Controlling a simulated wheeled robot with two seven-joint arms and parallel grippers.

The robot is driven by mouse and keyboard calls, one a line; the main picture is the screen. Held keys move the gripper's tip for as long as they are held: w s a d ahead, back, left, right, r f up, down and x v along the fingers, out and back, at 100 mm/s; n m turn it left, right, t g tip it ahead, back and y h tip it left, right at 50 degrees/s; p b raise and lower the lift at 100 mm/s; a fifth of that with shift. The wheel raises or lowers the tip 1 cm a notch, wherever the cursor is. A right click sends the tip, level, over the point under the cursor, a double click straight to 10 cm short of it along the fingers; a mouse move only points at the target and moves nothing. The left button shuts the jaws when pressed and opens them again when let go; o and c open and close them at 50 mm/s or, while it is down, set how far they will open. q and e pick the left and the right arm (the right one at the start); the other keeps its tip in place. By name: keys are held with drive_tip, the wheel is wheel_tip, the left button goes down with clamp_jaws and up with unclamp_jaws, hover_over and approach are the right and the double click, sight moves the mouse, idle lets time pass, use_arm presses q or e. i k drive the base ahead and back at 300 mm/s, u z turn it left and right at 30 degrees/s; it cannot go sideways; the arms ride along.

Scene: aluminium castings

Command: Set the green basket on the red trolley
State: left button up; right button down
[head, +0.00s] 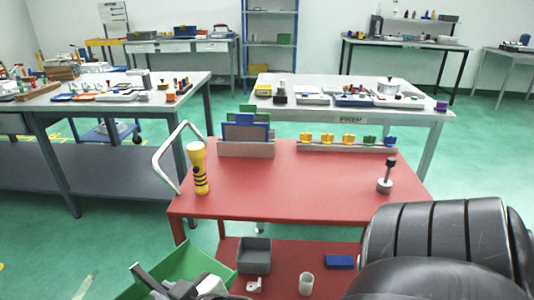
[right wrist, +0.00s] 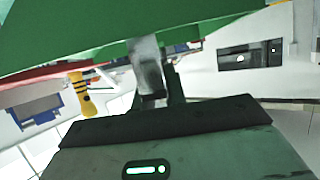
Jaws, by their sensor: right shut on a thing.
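The green basket (head: 203,262) is at the bottom of the head view, in front of the red trolley's left part, and looks tilted. My right gripper (head: 172,288) is shut on it, at its near side. In the right wrist view the green basket (right wrist: 60,35) fills the top, with a finger of my right gripper (right wrist: 150,75) against it; the grip itself is partly hidden. The red trolley (head: 290,185) stands ahead, with a handle at its left. My left gripper is not in view.
On the trolley top are a yellow torch (head: 198,168), a grey rack (head: 246,149) with panels, a row of coloured pieces (head: 347,143) and a grey knobbed part (head: 385,177). The top's middle and front are clear. A grey bin (head: 254,256) sits on the lower shelf.

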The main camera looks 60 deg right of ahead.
sight(285, 185)
drive_tip(key=z, duration=1.4)
